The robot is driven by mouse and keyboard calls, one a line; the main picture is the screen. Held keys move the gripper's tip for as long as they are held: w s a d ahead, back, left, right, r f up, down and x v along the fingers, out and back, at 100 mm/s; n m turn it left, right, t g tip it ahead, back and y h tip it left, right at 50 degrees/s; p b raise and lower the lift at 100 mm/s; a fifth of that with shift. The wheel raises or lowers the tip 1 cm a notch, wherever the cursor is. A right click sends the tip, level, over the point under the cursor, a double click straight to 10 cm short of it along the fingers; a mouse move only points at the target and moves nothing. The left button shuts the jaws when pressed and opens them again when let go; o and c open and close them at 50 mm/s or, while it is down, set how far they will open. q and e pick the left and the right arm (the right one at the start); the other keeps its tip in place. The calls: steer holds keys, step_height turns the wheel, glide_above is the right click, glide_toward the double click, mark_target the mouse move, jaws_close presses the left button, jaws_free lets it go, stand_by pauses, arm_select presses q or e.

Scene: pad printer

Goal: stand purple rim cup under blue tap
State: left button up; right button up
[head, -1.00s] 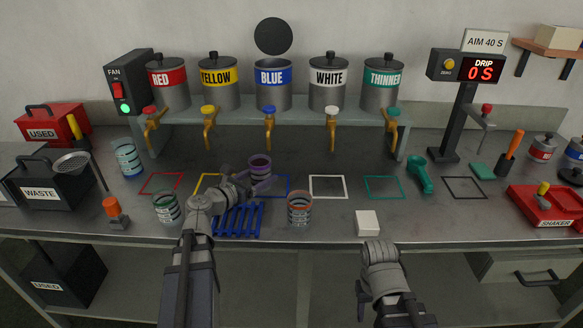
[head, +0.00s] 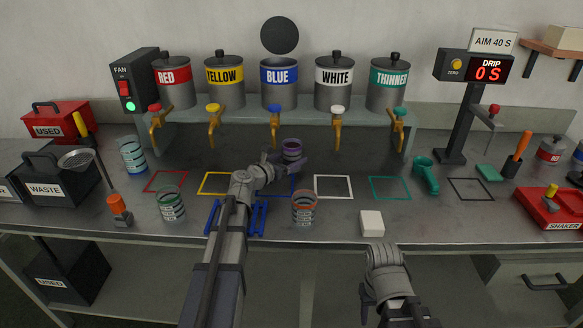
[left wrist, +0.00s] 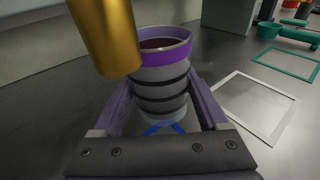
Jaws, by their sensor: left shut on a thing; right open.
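The purple rim cup (head: 291,147) is grey with dark bands and stands upright. My left gripper (head: 289,162) is shut on it, one finger on each side; the left wrist view shows the cup (left wrist: 163,80) between the fingers. The blue tap (head: 275,118) is brass with a blue handle, under the BLUE can (head: 279,80). A brass spout (left wrist: 105,35) is close in front of the cup in the left wrist view. Blue marking lines (left wrist: 163,127) show below the cup; whether its base touches the table is unclear. My right gripper (head: 384,262) is low at the front, empty.
An orange-rimmed cup (head: 304,208) and a green-rimmed cup (head: 171,204) stand near the front. A blue rack (head: 214,220) lies behind my left arm. A white block (head: 371,223) is at the front right. The white square (head: 333,187) is clear.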

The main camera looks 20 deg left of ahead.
arm_select(q)
steer(key=shift+f+b, duration=0.85)
steer(key=shift+f, duration=0.45)
arm_select(e)
steer(key=shift+f, duration=1.3)
arm_select(q)
steer(key=shift+f, duration=0.2)
steer(key=o, duration=1.4)
steer(key=shift+c, duration=0.2)
arm_select(e)
steer(key=shift+f, duration=0.1)
arm_select(q)
steer(key=shift+r, duration=0.15)
steer(key=shift+r, duration=0.2)
steer(key=p+v, duration=0.2)
steer(key=v, duration=1)
steer(key=shift+f, duration=0.1)
arm_select(e)
step_height(320, 180, up, 2)
steer(key=shift+r, duration=0.1)
